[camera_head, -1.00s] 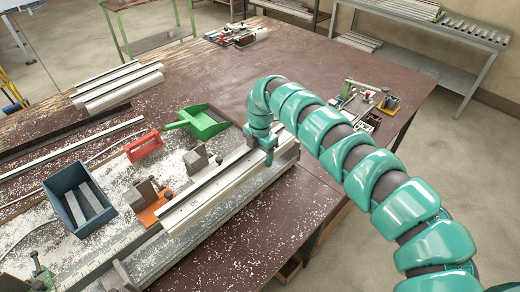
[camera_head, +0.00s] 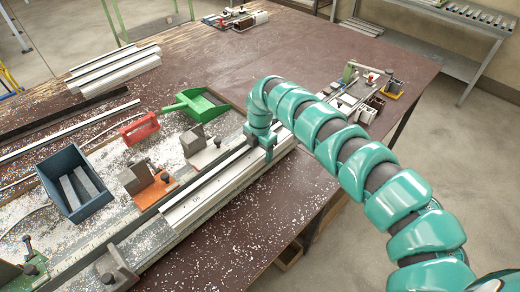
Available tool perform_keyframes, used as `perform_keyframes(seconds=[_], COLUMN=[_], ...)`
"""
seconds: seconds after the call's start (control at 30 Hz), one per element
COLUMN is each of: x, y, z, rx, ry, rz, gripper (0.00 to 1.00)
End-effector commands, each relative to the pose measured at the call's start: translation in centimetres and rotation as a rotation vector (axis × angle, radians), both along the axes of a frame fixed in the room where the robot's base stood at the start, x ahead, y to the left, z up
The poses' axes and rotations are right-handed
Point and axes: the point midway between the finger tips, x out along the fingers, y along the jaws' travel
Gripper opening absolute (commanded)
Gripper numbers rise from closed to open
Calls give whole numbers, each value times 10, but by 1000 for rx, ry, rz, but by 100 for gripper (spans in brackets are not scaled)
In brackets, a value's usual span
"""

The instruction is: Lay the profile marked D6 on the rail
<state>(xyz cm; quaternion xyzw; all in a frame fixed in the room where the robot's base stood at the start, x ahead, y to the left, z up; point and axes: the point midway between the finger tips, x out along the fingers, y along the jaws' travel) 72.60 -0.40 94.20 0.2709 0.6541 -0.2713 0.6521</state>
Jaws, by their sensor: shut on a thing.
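The profile marked D6 (camera_head: 208,190) is a long, pale, light-metal bar with a small dark mark on its side, too small to read surely. My gripper (camera_head: 265,152) is shut on it toward its far end, with the fingertips partly hidden. The profile lies lengthwise along the rail (camera_head: 140,244), a long pale metal bed running from lower left to upper right. It appears in line with the rail and very low over it or on it; I cannot tell whether they touch.
Grey clamp blocks on orange (camera_head: 162,187) and white bases stand left of the rail, and a dark clamp (camera_head: 112,266) at its near end. A blue bin (camera_head: 48,176), red tool (camera_head: 138,128), green dustpan (camera_head: 196,104) and stacked profiles (camera_head: 113,69) lie further left. Bench right of the rail is clear.

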Motion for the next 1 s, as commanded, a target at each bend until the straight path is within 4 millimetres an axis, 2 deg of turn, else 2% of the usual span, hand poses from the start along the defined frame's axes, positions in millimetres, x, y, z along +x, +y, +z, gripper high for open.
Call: perform_keyframes(seconds=[0.83,0.87,0.97,1.0], x=[0,0,0,0], y=[0,0,0,0], z=[-7,-7,-7,-7], rx=[1,1,1,1], ry=[-1,-1,-1,-1], rz=[0,0,0,0], gripper=[20,67,87,89])
